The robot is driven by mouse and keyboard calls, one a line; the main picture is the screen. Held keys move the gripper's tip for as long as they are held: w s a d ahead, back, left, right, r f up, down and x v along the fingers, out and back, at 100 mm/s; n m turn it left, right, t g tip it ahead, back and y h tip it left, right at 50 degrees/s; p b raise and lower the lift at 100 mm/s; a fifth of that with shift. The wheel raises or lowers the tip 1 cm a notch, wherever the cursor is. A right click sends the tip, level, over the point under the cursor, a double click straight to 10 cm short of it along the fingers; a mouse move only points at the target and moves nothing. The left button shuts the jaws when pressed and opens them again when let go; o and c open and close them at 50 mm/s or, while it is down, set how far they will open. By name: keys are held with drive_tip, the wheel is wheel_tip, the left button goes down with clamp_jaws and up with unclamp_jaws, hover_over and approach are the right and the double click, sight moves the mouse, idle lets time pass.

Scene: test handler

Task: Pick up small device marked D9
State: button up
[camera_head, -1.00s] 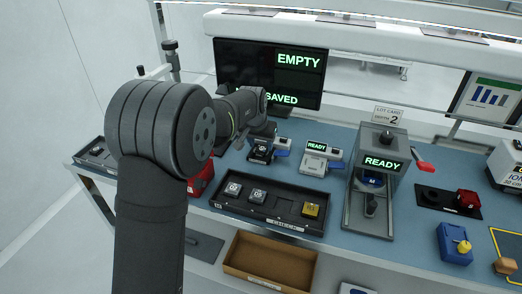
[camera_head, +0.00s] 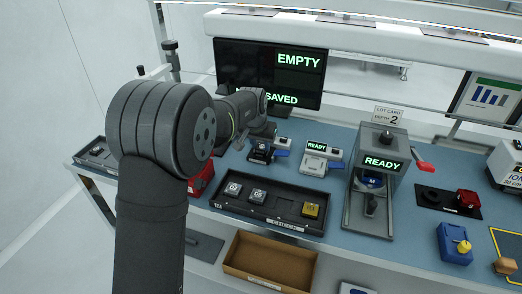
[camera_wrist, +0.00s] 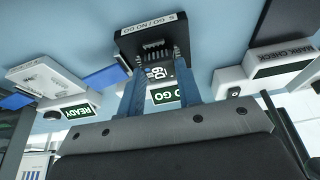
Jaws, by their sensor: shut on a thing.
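In the wrist view a small dark device (camera_wrist: 156,71) with light marking, upside down and consistent with D9, sits at the black fixture labelled S GO / NO GO (camera_wrist: 152,40). The blue fingers of my gripper (camera_wrist: 160,88) come in from below on either side of it and are shut on it. Whether it is clear of the fixture cannot be told. In the head view the fixture (camera_head: 259,152) stands on the bench just below my wrist, and my fingertips are hidden.
A black tray (camera_head: 285,222) holds two grey devices (camera_head: 246,191) and a gold one (camera_head: 311,210). To the fixture's right are a READY unit (camera_head: 315,160) and a taller READY press (camera_head: 358,215). A monitor (camera_head: 235,60) stands close behind my arm.

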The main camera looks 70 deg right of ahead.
sight(260, 148)
drive_tip(key=shift+r, duration=2.05)
